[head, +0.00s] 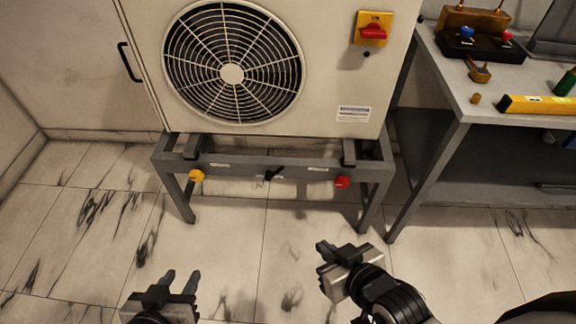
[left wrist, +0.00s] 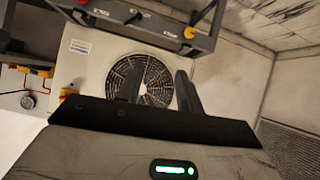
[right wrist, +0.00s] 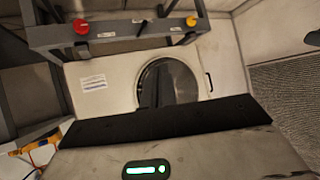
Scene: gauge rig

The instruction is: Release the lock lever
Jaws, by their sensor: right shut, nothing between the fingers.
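A small black lever (head: 272,174) sits at the middle of the front rail of the grey stand (head: 225,165), below the fan unit, and leans up to the right. It also shows in the left wrist view (left wrist: 135,17) and the right wrist view (right wrist: 143,24). A pale label is beside it, too small to read. My left gripper (head: 180,279) is open and empty, in front of and below the rail at the left. My right gripper (head: 322,249) is shut and empty, nearer the rail, to the lever's lower right. Neither touches the lever.
A yellow knob (head: 196,175) and a red knob (head: 342,182) flank the lever on the rail. The fan unit (head: 330,70) carries a red switch (head: 373,32) on a yellow plate. A workbench (head: 470,108) with tools stands at right. The floor in front is clear.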

